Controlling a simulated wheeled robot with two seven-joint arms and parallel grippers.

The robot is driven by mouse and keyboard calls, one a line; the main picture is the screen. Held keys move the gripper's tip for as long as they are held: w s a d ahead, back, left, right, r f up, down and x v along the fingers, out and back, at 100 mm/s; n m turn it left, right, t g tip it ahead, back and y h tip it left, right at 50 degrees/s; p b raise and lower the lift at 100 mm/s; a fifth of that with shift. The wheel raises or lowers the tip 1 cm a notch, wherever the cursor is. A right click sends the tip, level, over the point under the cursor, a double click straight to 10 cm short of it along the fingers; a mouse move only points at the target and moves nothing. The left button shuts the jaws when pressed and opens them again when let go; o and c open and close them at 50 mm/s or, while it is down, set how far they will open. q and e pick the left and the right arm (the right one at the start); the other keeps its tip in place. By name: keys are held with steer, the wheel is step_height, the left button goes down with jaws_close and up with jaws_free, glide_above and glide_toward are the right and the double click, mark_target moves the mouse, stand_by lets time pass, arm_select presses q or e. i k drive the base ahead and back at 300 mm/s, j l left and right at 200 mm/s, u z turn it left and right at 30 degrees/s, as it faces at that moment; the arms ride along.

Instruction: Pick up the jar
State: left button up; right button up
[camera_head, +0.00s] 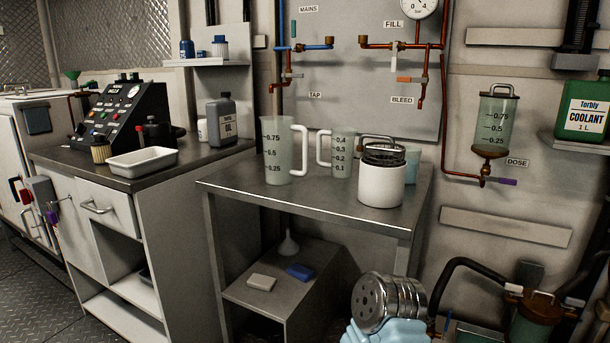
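The thing that best fits the jar is a white cylindrical container (381,186) with a dark, metal-rimmed top and a wire handle. It stands upright at the right front of the metal table (300,203). A light blue cup (412,165) stands partly hidden behind it, and a measuring jug (343,155) is just to its left. No gripper that I can make out is in view, and nothing touches the jar.
A larger measuring jug (278,150) stands on the table's left. A perforated metal cylinder (388,302) sits above a light blue shape at the bottom edge; I cannot tell what supports it. Pipes (423,75) run along the wall behind. The table's front middle is clear.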

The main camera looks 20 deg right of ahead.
mark_target(413, 154)
steer(key=z, duration=1.35)
